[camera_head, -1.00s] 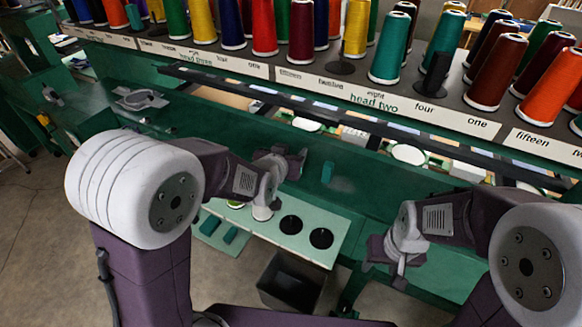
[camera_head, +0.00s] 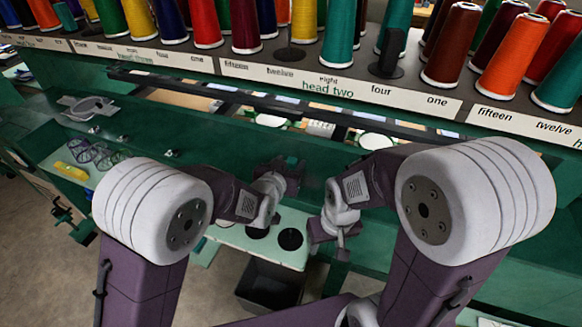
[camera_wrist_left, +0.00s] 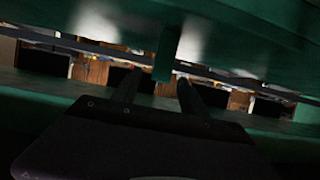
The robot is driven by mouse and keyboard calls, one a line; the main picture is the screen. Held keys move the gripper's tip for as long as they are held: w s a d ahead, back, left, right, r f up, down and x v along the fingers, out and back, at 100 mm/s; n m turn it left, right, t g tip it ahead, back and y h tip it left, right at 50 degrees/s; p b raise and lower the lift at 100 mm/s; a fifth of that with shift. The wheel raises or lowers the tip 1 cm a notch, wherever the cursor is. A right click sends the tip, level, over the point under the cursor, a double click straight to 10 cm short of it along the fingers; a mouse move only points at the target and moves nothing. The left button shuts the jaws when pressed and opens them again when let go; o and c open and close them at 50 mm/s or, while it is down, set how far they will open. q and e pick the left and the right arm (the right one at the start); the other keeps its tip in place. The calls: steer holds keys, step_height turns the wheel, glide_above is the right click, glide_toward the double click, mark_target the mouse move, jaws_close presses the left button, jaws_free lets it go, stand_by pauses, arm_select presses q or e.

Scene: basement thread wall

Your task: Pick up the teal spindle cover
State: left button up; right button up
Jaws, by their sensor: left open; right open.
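A small teal upright piece (camera_wrist_left: 166,53), which looks like the spindle cover, stands out against the dark green machine in the left wrist view. It is ahead of my left gripper (camera_wrist_left: 156,92), roughly in line with the gap between the two fingers. The fingers are apart with nothing held; whether they touch the piece I cannot tell. In the head view my left gripper (camera_head: 290,168) is at the green machine front and hides the piece. My right gripper (camera_head: 328,240) is open and empty, lower and to the right.
A pale shelf (camera_head: 290,256) with round black holders (camera_head: 290,239) lies below the grippers. A dark bin (camera_head: 268,284) stands under it. Thread cones (camera_head: 339,35) line the labelled rack (camera_head: 335,85) above. Black rings and a yellow item (camera_head: 72,171) lie on the left ledge.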

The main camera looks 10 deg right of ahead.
mark_target(292, 160)
arm_select(q)
steer(key=p+x, duration=0.1)
steer(key=x, duration=0.4)
steer(key=shift+w+d+f, duration=0.1)
steer(key=shift+w, duration=0.2)
steer(key=shift+s, duration=0.15)
steer(key=c, duration=0.4)
jaws_close()
